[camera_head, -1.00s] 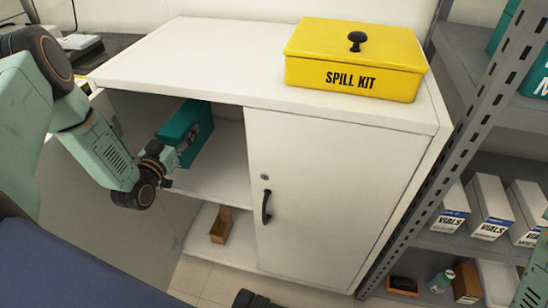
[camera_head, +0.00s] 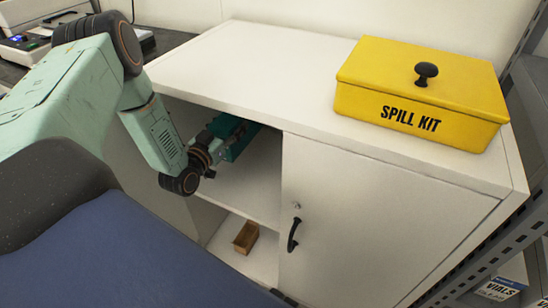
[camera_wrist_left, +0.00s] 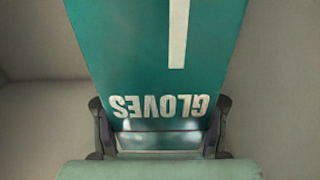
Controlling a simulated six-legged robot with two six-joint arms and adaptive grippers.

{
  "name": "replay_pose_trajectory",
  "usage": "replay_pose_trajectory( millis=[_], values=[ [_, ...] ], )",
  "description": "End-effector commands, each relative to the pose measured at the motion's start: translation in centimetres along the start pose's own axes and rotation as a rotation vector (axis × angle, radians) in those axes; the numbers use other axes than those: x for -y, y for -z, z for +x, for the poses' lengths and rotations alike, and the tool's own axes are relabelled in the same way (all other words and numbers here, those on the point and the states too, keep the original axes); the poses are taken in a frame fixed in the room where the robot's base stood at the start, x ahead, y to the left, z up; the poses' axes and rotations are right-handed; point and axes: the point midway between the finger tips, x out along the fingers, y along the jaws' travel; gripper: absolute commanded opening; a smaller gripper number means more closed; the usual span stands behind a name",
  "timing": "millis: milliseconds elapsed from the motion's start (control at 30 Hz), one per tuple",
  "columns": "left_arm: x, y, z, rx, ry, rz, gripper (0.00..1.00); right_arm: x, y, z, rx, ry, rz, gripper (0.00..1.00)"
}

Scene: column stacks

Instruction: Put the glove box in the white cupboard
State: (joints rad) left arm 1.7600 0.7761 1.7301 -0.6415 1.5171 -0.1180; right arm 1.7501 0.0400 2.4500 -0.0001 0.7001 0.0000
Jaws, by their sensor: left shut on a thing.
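The glove box is teal with white lettering; in the left wrist view the glove box (camera_wrist_left: 158,60) fills the middle, its word GLOVES upside down. My left gripper (camera_wrist_left: 160,130) is shut on its near end, one finger on each side. In the head view the glove box (camera_head: 238,138) is inside the open left part of the white cupboard (camera_head: 345,205), above the upper shelf (camera_head: 245,190). I cannot tell whether it touches that shelf. My left gripper (camera_head: 218,140) is partly hidden behind its own wrist. My right gripper is not in view.
A yellow spill kit box (camera_head: 420,95) stands on the cupboard top. The cupboard's right door is closed, with a black handle (camera_head: 292,235). A small brown box (camera_head: 246,237) sits on the lower shelf. A grey rack (camera_head: 500,245) with vials boxes stands at right.

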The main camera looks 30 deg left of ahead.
Motion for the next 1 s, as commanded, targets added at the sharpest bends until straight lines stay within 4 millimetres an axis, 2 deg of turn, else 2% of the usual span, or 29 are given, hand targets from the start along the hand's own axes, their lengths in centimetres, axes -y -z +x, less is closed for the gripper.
replay_pose_trajectory(
  millis=[167,400,667,900,1000],
  values=[
    [0.0,-1.5,-0.2,-0.001,-0.001,0.001,0.1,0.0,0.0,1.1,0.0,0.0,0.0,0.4],
    [0.0,-5.4,-0.1,-0.001,-0.001,0.002,0.1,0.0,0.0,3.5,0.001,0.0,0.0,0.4],
    [0.0,-7.1,0.1,-0.002,-0.001,0.001,0.1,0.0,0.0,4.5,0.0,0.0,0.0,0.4],
    [0.0,-9.9,0.2,-0.003,-0.002,0.001,0.1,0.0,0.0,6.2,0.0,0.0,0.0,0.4],
    [0.0,-10.0,0.2,-0.003,0.0,0.0,0.1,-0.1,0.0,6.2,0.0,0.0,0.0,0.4]
  ],
)
